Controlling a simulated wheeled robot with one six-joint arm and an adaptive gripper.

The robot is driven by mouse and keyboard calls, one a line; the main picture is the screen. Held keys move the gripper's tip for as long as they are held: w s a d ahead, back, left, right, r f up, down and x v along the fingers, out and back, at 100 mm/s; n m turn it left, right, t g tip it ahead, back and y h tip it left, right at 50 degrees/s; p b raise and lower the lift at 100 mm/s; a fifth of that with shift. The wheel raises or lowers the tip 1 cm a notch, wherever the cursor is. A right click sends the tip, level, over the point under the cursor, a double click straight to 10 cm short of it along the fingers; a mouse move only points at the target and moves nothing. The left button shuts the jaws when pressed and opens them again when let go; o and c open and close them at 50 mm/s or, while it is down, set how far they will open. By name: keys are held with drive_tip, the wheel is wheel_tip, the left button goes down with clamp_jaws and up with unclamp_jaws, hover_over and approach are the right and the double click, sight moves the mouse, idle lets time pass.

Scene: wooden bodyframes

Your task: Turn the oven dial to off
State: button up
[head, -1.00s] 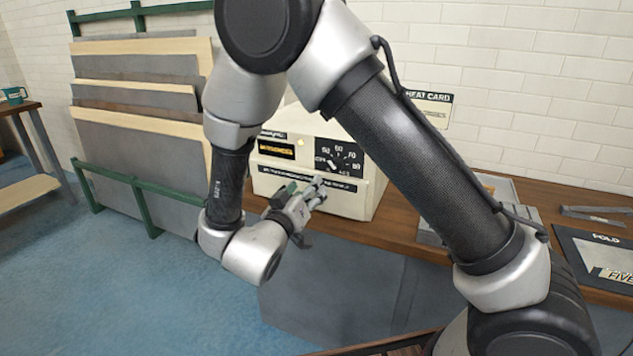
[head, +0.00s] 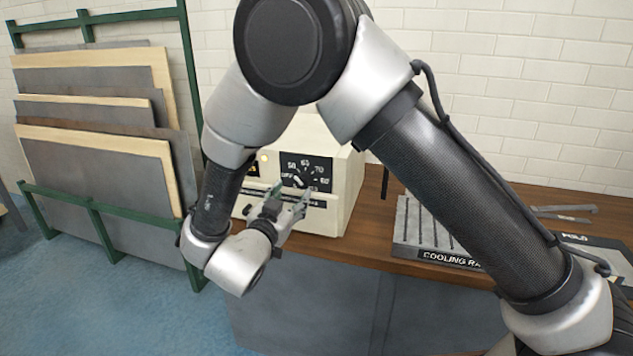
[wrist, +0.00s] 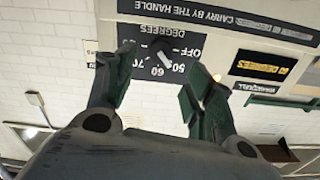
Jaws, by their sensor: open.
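The oven is a cream box (head: 348,190) on the wooden bench. Its black dial panel (head: 318,163) has white marks from OFF through 50, 60, 70 and 80. The dial's pale pointer (head: 298,181) is small, and I cannot tell its exact setting. In the wrist view, which is upside down, the panel (wrist: 190,42) and the pale dial (wrist: 164,59) show beyond the fingers. My gripper (head: 291,196) is open and empty, just in front of the panel's lower part. In the wrist view its green-padded fingers (wrist: 158,75) stand apart on either side of the dial, seemingly short of it.
A slotted cooling rack (head: 400,240) sits on the bench right of the oven. A green rack of boards (head: 95,150) stands at the left. A yellow-lettered display (wrist: 262,66) shows beside the dial panel. Blue floor lies open at the lower left.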

sight(302, 182)
drive_tip(key=x, duration=0.7)
drive_tip(key=shift+w+d, duration=0.15)
drive_tip(key=shift+w, duration=0.2)
drive_tip(key=c, duration=1)
